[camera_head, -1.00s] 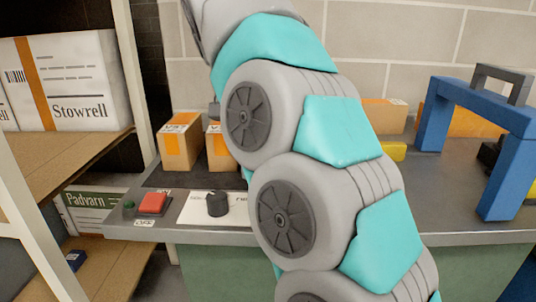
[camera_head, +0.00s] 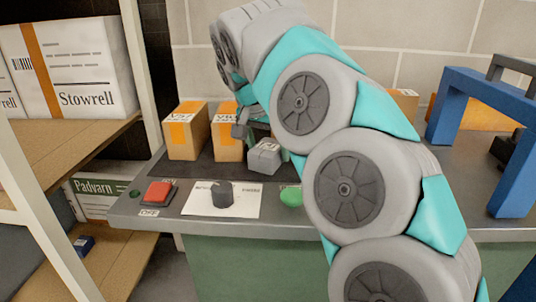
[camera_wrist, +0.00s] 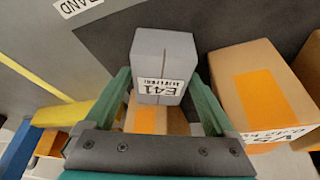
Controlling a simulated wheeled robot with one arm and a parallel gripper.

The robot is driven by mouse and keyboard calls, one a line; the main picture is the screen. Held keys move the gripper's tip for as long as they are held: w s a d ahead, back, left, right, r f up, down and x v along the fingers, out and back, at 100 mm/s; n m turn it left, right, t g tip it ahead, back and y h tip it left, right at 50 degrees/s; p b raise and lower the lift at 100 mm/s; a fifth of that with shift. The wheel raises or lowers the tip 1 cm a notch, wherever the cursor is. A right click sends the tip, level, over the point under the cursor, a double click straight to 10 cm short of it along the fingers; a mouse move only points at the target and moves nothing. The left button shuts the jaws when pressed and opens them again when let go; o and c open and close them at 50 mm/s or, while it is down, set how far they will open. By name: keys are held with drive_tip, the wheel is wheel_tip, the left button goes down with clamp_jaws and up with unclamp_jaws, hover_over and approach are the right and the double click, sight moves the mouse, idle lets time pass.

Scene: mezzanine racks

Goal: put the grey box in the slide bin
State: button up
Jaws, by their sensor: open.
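The grey box (camera_head: 265,157) sits on the dark top of the workbench, right of two orange-taped cartons. It also shows in the wrist view (camera_wrist: 165,55), with a white label marked E41. My gripper (camera_head: 243,124) is just above and behind the grey box in the head view, partly hidden by my arm. In the wrist view its two green fingers (camera_wrist: 160,84) are open, one on each side of the box's near end, with visible gaps. I cannot make out the slide bin in either view.
Two cartons (camera_head: 185,131) (camera_head: 227,132) stand close left of the grey box. A red button (camera_head: 160,192), a black knob (camera_head: 222,199) and a green button (camera_head: 291,196) line the bench's front edge. A blue frame (camera_head: 447,110) stands at right. Shelves with Stowrell boxes (camera_head: 82,65) are at left.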

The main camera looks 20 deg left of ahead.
drive_tip(key=shift+w+f, duration=0.1)
drive_tip(key=shift+f, duration=0.2)
drive_tip(key=c, duration=1.3)
drive_tip(key=shift+r, duration=0.1)
drive_tip(key=shift+d+r, duration=0.2)
drive_tip(key=shift+r, duration=0.05)
